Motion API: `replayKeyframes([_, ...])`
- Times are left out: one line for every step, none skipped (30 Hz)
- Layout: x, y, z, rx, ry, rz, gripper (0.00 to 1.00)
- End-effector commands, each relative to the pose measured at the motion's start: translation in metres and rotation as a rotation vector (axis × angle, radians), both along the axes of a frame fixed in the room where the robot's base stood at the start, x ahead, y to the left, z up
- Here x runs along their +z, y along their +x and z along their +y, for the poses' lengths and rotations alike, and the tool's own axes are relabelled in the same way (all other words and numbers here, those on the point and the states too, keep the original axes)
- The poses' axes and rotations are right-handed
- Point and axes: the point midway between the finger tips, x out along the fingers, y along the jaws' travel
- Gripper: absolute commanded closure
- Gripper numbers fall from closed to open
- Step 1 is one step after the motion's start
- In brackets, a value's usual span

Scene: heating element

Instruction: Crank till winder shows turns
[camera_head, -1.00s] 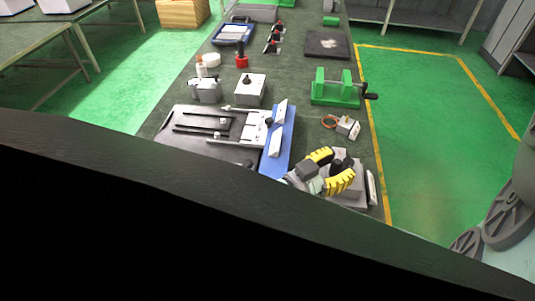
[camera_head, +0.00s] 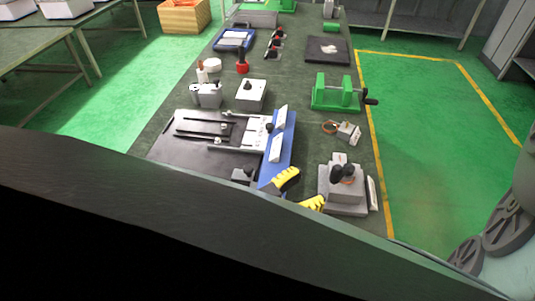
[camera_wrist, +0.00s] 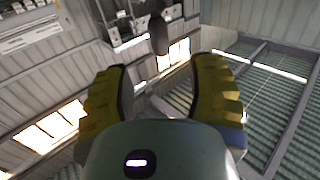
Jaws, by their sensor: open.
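The green winder (camera_head: 337,95) stands on the right part of the long dark bench. Its dark crank handle (camera_head: 371,97) sticks out to the right, at the bench's edge. No turn reading on it can be made out. My gripper (camera_head: 299,192) is open and empty, with yellow ribbed fingers. It is well short of the winder, near the bench's near end. The wrist view shows both yellow fingers of my gripper (camera_wrist: 161,78) spread apart with nothing between them, and the winder is not seen there.
A grey box with black knobs (camera_head: 345,190) stands right of my gripper. A blue-edged fixture (camera_head: 275,160) lies to its left. A small grey part with an orange wire (camera_head: 348,132) sits between the grey box and the winder. Green floor right of the bench is clear.

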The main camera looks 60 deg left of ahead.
Motion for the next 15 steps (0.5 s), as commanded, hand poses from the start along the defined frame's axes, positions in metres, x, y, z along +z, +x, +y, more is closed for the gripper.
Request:
replayKeyframes([-0.001, -0.006, 0.001, 0.005, 0.001, 0.005, 0.44])
replayKeyframes([-0.001, -0.010, 0.001, 0.005, 0.000, 0.006, 0.44])
replayKeyframes([-0.001, -0.013, 0.001, 0.002, -0.002, 0.003, 0.44])
replayKeyframes([-0.001, -0.015, 0.001, 0.000, -0.004, 0.002, 0.44])
replayKeyframes([-0.001, -0.017, 0.001, 0.001, -0.005, 0.001, 0.44])
replayKeyframes([-0.002, -0.021, 0.002, 0.004, -0.005, 0.002, 0.44])
replayKeyframes([-0.002, -0.023, 0.002, 0.005, -0.005, 0.003, 0.44])
replayKeyframes([-0.002, -0.025, 0.002, 0.003, -0.005, 0.002, 0.44])
replayKeyframes([-0.001, -0.027, 0.002, 0.002, -0.004, 0.000, 0.44])
replayKeyframes([-0.001, -0.029, 0.001, 0.000, -0.003, -0.001, 0.44])
replayKeyframes([0.000, -0.030, 0.001, -0.001, -0.003, 0.000, 0.44])
replayKeyframes([0.000, -0.032, 0.002, 0.000, -0.001, 0.001, 0.44])
replayKeyframes([0.000, -0.033, 0.002, 0.001, -0.001, 0.001, 0.44])
replayKeyframes([0.000, -0.034, 0.002, 0.002, 0.000, 0.002, 0.44])
replayKeyframes([0.000, -0.035, 0.002, 0.002, 0.001, 0.002, 0.44])
